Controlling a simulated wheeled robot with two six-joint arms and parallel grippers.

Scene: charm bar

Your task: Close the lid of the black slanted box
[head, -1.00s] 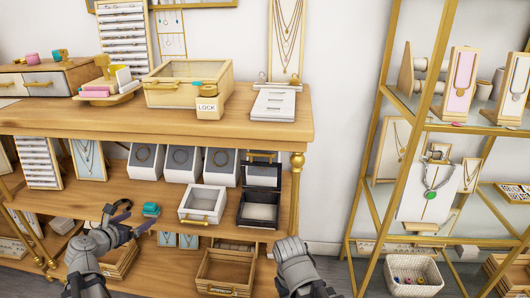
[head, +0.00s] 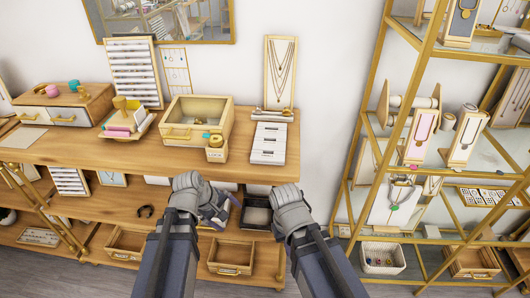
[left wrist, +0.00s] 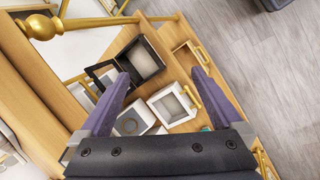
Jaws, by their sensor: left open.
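The black slanted box (head: 258,214) sits on the lower shelf, partly covered by my arms in the head view. In the left wrist view the box (left wrist: 145,58) shows its pale inside, and its black-framed clear lid (left wrist: 102,74) stands open at its left side. My left gripper (head: 224,208) is just left of the box in the head view. In the left wrist view its two purple fingers are apart with nothing between them, pointing toward the box. My right gripper (head: 288,208) is at the right of the box; its fingers are hidden.
A white box (left wrist: 173,104) with a gold handle stands beside the black box. The wooden table top (head: 190,152) overhangs the shelf and carries a cream glass-topped box (head: 195,118). A wooden tray (head: 231,256) is below. A gold-framed rack (head: 425,120) stands at the right.

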